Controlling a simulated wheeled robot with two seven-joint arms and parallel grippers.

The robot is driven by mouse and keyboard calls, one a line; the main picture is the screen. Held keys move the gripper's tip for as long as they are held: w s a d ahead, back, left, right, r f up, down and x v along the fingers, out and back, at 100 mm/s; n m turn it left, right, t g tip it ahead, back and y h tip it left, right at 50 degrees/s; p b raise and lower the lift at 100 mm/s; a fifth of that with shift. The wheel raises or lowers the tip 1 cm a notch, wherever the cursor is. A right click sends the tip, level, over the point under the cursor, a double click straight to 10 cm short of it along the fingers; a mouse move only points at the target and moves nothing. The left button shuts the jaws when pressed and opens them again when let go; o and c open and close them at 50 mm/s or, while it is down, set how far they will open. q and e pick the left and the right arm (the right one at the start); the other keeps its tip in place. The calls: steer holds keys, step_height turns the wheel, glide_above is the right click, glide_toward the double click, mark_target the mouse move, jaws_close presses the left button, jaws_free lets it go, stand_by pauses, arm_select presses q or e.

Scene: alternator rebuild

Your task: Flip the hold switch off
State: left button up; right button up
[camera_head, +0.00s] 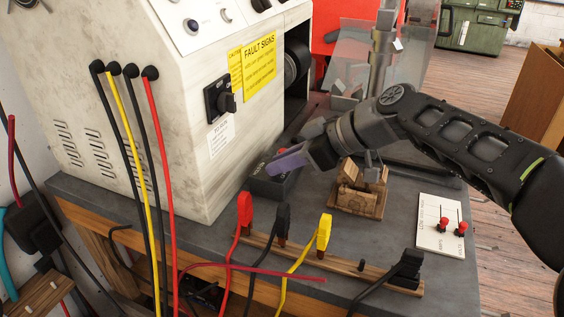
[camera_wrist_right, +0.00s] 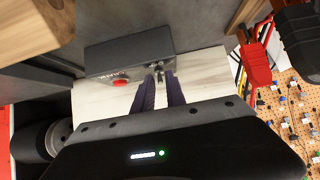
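The hold switch is a small dark box (camera_head: 268,184) on the bench, beside the foot of the cream machine. In the right wrist view, the box (camera_wrist_right: 120,50) shows white lettering, a red round lamp or button (camera_wrist_right: 120,83) and a small metal toggle (camera_wrist_right: 160,70). My right gripper (camera_head: 272,166) reaches in from the right, over the box. In the wrist view, its two dark purple fingers (camera_wrist_right: 161,78) point at the toggle, with a narrow gap between them. The tips are close to the toggle; contact cannot be told. My left gripper is not in view.
The cream machine (camera_head: 130,40) with a black rotary knob (camera_head: 221,98) stands left of the box. Red (camera_head: 245,210), black (camera_head: 283,222) and yellow (camera_head: 324,232) clamps stand on a wooden strip in front. A wooden block fixture (camera_head: 358,200) and a white panel (camera_head: 438,228) are to the right.

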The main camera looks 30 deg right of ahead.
steer(key=shift+o, duration=1.1)
steer(key=v, duration=0.7)
steer(key=shift+s+d+r+p, duration=0.2)
steer(key=shift+s+p, duration=0.1)
steer(key=shift+p, duration=0.05)
